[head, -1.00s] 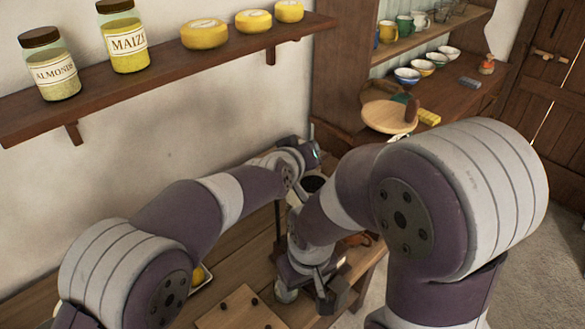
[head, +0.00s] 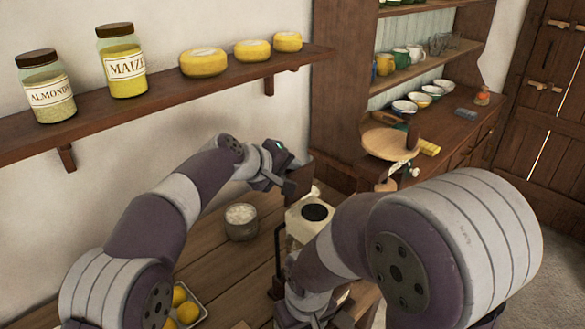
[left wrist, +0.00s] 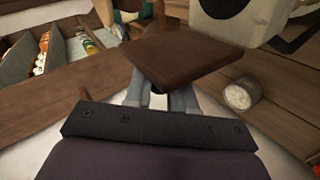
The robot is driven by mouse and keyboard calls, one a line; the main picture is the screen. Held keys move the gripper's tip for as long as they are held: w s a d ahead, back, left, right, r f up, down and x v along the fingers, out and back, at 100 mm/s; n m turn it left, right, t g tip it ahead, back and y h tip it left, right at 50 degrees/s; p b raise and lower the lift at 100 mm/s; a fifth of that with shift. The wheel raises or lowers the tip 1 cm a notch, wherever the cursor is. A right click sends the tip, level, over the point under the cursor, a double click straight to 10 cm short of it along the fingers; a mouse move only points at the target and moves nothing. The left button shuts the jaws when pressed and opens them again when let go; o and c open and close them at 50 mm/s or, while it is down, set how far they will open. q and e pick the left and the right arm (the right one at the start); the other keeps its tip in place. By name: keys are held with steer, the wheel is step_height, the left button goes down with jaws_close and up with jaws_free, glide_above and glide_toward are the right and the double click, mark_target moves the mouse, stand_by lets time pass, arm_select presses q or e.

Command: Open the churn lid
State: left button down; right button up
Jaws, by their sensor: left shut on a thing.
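My left gripper (head: 286,186) is shut on a flat, dark brown square board, which looks like the churn lid (head: 301,168). In the left wrist view the lid (left wrist: 184,55) sticks out from between the fingers (left wrist: 160,95). The cream, box-like churn (head: 297,222) stands on the table beside the held lid, with a round dark patch on top. Part of it shows at the top of the left wrist view (left wrist: 262,18). My right arm hides much of its front. My right gripper (head: 303,318) is low at the picture's bottom edge, its fingers partly cut off.
A round tin with white contents (head: 241,226) stands on the wooden table (head: 215,262) left of the churn. A tray of lemons (head: 186,308) is at the front left. A wall shelf (head: 160,83) with jars and cheeses is above, and a dresser (head: 340,100) behind.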

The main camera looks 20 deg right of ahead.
stand_by(0.4)
arm_select(q)
steer(key=c, duration=1)
jaws_free()
steer(key=b+v, duration=0.3)
steer(key=v, duration=0.9)
steer(key=shift+a+r+b, duration=0.15)
steer(key=shift+a+b, duration=0.15)
steer(key=shift+b, duration=0.1)
